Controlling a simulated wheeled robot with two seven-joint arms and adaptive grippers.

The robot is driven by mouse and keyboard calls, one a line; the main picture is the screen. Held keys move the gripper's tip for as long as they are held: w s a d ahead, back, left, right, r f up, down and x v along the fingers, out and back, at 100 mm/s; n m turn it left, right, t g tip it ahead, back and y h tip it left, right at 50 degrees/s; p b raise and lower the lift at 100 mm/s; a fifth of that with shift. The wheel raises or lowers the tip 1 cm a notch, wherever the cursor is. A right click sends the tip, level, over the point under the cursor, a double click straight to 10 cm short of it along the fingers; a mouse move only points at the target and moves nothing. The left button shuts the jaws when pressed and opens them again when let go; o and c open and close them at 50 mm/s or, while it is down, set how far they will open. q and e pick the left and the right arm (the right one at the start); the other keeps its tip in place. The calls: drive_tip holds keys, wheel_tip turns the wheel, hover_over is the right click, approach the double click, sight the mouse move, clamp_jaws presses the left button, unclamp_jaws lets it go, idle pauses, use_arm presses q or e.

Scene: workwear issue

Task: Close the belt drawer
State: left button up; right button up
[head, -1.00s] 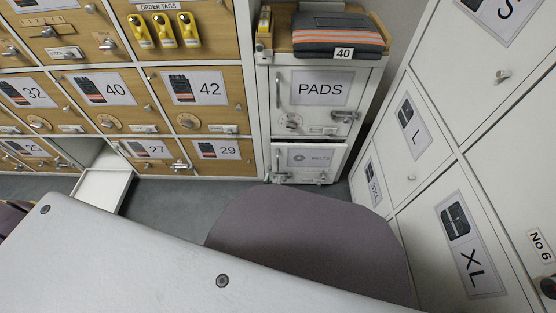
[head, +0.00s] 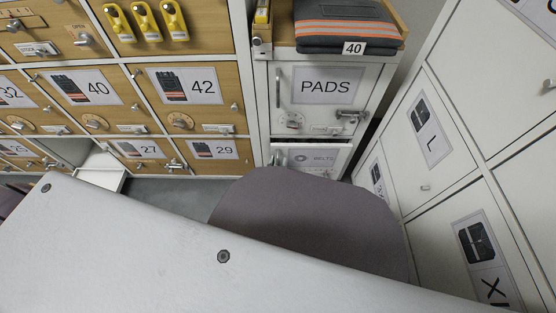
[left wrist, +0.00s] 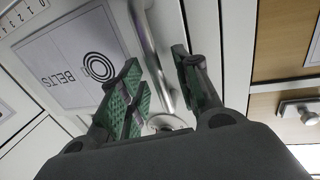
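The belt drawer (head: 326,161) is the low white front labelled BELTS, under the PADS door. A pale strip along its top edge suggests it stands slightly out; its lower part is hidden behind a grey rounded shape. In the left wrist view the belt drawer (left wrist: 45,65) shows close up and turned, with its metal bar handle (left wrist: 150,45). My left gripper (left wrist: 158,62) is open, its green-padded fingers on either side of the handle. I cannot tell whether they touch it. In the head view I cannot make the gripper out clearly. My right gripper is not in view.
The PADS door (head: 320,95) is shut above, with a dark folded garment (head: 345,28) on top. A white drawer (head: 100,178) stands open at lower left. White lockers (head: 430,135) close in on the right. Wooden lockers (head: 150,50) fill the left.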

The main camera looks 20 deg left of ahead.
use_arm(q)
drive_tip(key=shift+w, duration=0.3)
clamp_jaws()
idle(0.3)
